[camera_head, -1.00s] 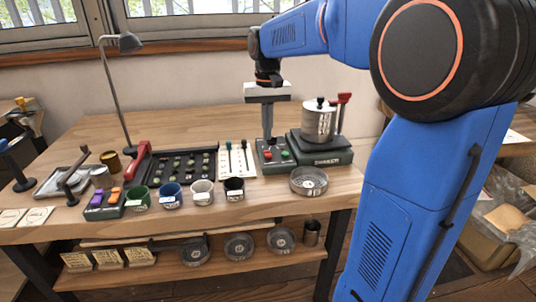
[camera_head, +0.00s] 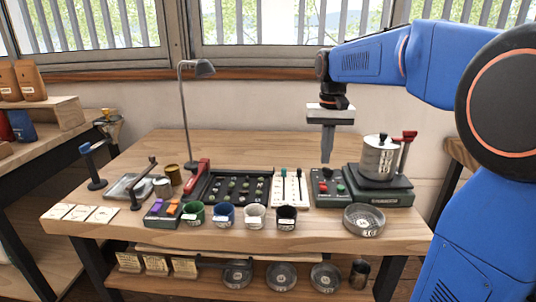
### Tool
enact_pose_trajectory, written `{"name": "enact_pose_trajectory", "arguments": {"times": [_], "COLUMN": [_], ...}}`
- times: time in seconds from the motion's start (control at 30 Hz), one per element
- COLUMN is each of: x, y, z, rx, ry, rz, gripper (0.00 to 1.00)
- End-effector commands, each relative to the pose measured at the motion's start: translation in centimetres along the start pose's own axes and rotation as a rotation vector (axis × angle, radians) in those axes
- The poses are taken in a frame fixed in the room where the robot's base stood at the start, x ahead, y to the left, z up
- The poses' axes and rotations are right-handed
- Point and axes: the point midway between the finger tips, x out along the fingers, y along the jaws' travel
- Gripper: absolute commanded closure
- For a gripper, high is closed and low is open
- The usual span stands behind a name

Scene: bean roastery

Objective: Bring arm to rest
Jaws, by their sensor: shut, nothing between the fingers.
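My gripper (camera_head: 328,159) hangs from the blue arm and points straight down. Its fingers are together with nothing between them. It is above the rear of the wooden table (camera_head: 170,144), over or behind the dark control box (camera_head: 327,186) with red and green buttons. The fingertips look clear of the box, though the exact gap is hard to tell. The arm (camera_head: 371,60) reaches in from the right with its elbow bent.
A metal canister (camera_head: 378,158) on a green-grey base stands right of the gripper. A tall lamp (camera_head: 186,110) stands to the left. Several cups, a tray of beans (camera_head: 240,190) and a round metal tin (camera_head: 363,220) fill the front. The table's back left is bare.

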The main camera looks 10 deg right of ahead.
Motion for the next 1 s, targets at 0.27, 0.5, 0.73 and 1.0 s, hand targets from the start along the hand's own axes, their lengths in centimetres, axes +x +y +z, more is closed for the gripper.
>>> {"name": "enact_pose_trajectory", "arguments": {"times": [0.27, 0.5, 0.73, 1.0], "x": [0.2, 1.6, 3.9, 7.9], "y": [0.4, 1.1, 2.0, 3.1], "z": [4.2, 10.7, 16.6, 23.1], "rx": [-0.035, -0.091, -0.144, -0.207], "ry": [0.052, 0.137, 0.218, 0.313], "rz": [-0.01, -0.024, -0.036, -0.047], "gripper": [1.0, 1.0, 1.0, 1.0]}}
